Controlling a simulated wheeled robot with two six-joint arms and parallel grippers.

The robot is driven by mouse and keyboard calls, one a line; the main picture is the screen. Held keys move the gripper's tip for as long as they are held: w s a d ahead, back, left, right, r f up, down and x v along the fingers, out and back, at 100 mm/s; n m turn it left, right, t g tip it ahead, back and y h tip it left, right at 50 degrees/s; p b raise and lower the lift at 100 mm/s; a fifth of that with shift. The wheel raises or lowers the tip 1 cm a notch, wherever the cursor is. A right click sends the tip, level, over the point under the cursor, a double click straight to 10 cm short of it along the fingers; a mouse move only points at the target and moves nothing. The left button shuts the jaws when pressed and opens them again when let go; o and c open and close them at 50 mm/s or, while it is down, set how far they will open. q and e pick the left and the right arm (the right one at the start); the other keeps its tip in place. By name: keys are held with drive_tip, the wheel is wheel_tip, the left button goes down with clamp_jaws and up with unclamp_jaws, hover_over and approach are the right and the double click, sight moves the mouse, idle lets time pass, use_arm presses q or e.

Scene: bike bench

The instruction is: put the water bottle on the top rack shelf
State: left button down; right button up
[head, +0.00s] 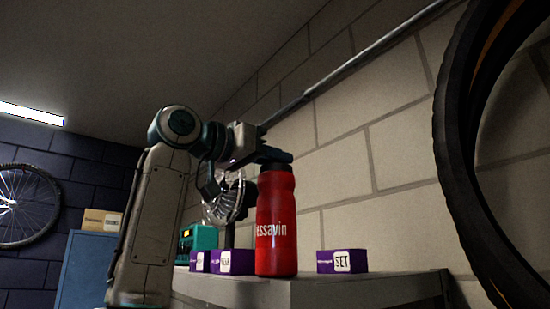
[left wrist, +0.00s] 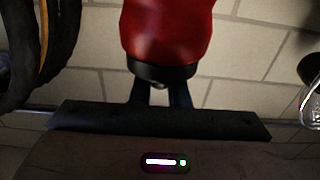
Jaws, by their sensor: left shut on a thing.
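The red water bottle (head: 277,225) is upright, with white lettering on its side and a dark cap. In the head view its base is level with the shelf top (head: 340,287), near the front edge; I cannot tell whether it touches. My left gripper (head: 277,160) is shut on the bottle at its dark top, reaching in from the left. In the left wrist view the bottle (left wrist: 167,30) extends away from the fingers (left wrist: 160,95), its dark neck between them. My right gripper is not in view.
Purple boxes stand left (head: 236,262) and right (head: 342,262) of the bottle on the shelf. A large tire (head: 455,150) hangs at the right. A blue cabinet (head: 85,270) stands at the left.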

use_arm(q)
drive_tip(key=c, duration=1.4)
unclamp_jaws()
drive_tip(key=shift+f, duration=0.1)
drive_tip(key=shift+w, duration=0.15)
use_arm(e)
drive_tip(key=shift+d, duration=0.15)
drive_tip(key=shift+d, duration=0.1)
